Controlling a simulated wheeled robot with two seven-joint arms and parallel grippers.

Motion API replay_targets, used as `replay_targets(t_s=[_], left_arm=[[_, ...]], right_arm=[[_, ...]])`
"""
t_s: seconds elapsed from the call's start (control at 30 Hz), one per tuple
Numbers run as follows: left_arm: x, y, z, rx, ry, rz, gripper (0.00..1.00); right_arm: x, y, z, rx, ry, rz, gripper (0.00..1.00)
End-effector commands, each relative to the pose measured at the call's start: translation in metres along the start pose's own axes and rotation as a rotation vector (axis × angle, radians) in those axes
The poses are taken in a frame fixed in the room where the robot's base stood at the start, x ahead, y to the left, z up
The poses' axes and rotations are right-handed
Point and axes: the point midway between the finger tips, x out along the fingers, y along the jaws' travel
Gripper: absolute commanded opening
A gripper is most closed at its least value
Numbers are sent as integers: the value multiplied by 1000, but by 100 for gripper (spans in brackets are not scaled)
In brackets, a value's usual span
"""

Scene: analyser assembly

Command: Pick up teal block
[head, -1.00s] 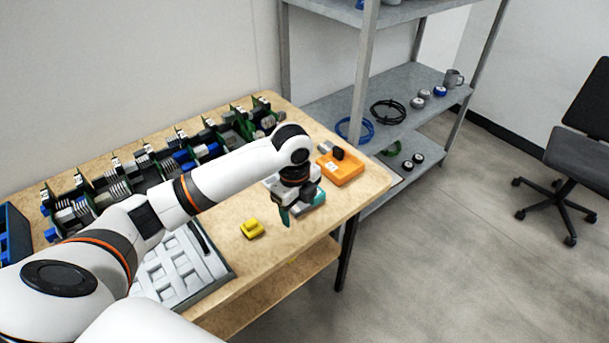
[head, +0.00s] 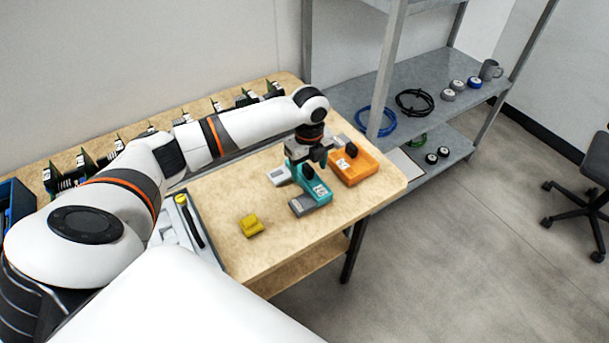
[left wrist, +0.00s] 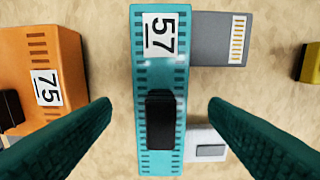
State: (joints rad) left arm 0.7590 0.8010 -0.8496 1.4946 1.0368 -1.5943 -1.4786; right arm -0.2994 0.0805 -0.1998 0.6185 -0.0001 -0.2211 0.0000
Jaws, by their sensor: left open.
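The teal block (head: 315,187) lies on the wooden table near its right end, with a white label reading 57 and a black raised grip. In the left wrist view the teal block (left wrist: 160,75) runs lengthwise between my fingers, its black grip (left wrist: 161,119) near the middle. My left gripper (head: 306,163) is open above the block; in the wrist view its two teal fingers (left wrist: 158,108) stand apart on either side, with bare table showing between each finger and the block. My right gripper is not in view.
An orange block (head: 355,168) labelled 75 lies close to the right. A grey module (head: 311,205) and a whitish module (head: 279,176) adjoin the teal block. A yellow block (head: 250,225) sits apart on the left. The table's front right is bare.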

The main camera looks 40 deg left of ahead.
Motion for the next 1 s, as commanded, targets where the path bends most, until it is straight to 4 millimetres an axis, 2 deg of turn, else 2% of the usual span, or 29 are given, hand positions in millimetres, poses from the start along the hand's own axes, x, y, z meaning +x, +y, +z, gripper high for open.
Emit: replay_targets(t_s=[0.03,0.1,0.23,0.53,0.87,1.0], left_arm=[[8,-1,1,-1,-2,-5,69],[19,-1,1,-1,-2,-5,69],[35,0,1,-1,-1,-3,69],[40,0,0,0,0,-1,67],[39,0,0,0,0,-1,14],[38,0,0,-1,1,0,14]], right_arm=[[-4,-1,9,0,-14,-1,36],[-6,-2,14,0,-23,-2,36],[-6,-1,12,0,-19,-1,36],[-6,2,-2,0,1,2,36],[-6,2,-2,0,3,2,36],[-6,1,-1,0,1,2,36]])
